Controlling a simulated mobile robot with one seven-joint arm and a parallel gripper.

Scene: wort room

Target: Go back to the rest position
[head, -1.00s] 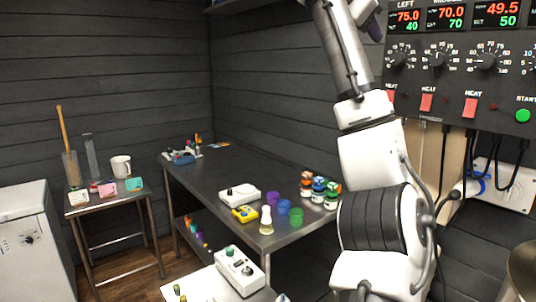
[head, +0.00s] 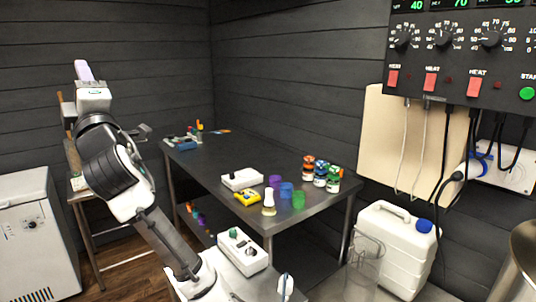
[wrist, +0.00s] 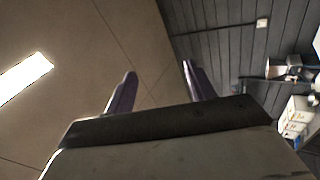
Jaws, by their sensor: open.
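My gripper (head: 83,72) shows at the upper left of the head view, at the top of my raised and folded arm, pointing upward. In the wrist view its two purple fingers (wrist: 155,90) stand well apart with nothing between them. Behind them are the ceiling with a bright lamp (wrist: 25,75) and a dark plank wall (wrist: 225,50). My gripper touches nothing that I can see.
A steel table (head: 225,160) holds a white switch box (head: 242,179), a yellow meter (head: 247,197), colored cups (head: 286,190) and several jars (head: 320,172). A white jerrycan (head: 395,245) stands at right, below the control panel (head: 460,60). My arm partly hides the small side table (head: 95,205).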

